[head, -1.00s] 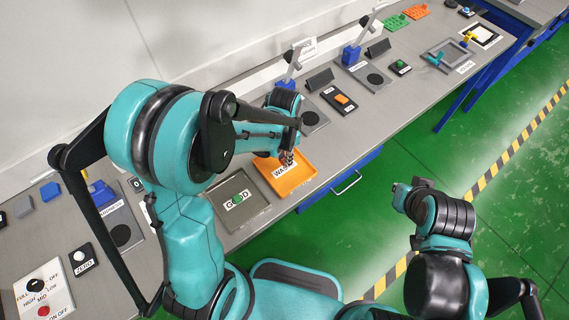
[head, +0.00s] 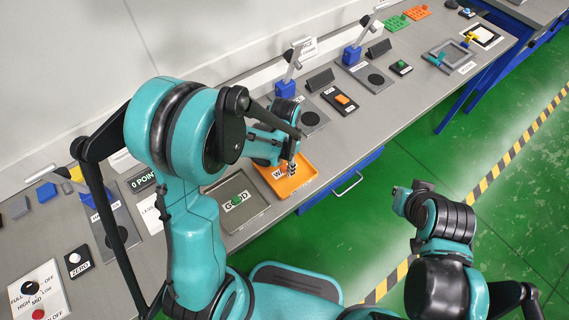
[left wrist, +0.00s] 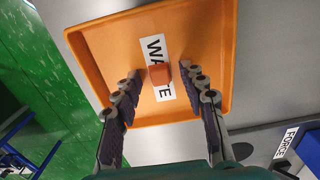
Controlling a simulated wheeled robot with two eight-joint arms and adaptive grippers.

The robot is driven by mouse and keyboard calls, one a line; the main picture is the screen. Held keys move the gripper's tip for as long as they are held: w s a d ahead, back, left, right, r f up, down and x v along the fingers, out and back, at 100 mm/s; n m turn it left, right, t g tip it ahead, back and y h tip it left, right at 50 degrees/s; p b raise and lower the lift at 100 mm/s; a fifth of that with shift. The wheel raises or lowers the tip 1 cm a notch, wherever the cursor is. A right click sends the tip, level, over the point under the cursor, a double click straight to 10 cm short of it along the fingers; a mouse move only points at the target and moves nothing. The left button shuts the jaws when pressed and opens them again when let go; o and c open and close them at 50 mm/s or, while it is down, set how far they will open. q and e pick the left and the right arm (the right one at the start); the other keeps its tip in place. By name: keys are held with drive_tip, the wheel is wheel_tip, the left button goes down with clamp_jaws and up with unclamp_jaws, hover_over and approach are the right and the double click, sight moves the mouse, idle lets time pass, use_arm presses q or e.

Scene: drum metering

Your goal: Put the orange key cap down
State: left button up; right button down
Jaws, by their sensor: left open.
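The orange key cap (left wrist: 160,74) is a small reddish-orange block in the left wrist view. It shows over the white WASTE label (left wrist: 156,50) of the orange tray (left wrist: 100,40) and appears to lie there. My left gripper (left wrist: 161,90) is open, one finger to each side of the cap in the picture, with clear gaps. In the head view my left gripper (head: 290,168) is over the orange tray (head: 300,182), and the cap cannot be made out there. No fingers of my right arm show.
A grey GOOD tray (head: 240,222) stands left of the orange tray. A black panel with an orange block (head: 343,99) lies behind and right. Blue stands (head: 286,90) and dark pads line the bench. The green floor is at the right.

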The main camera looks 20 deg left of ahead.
sight(284, 168)
use_arm(q)
drive_tip(key=shift+r+p, duration=0.35)
drive_tip(key=shift+r, duration=0.15)
wheel_tip(284, 168, up, 11)
drive_tip(key=p, duration=0.3)
drive_tip(key=s+a+r+n+t, duration=0.4)
drive_tip(key=s+r+n+t, duration=0.3)
drive_tip(key=s+r, duration=0.2)
drive_tip(key=shift+s+a+n, duration=0.3)
drive_tip(key=shift+s+a, duration=0.05)
drive_tip(key=shift+s, duration=0.3)
wheel_tip(284, 168, down, 7)
drive_tip(key=b, duration=0.6)
drive_tip(key=shift+b, duration=0.35)
drive_tip(key=shift+r, duration=0.1)
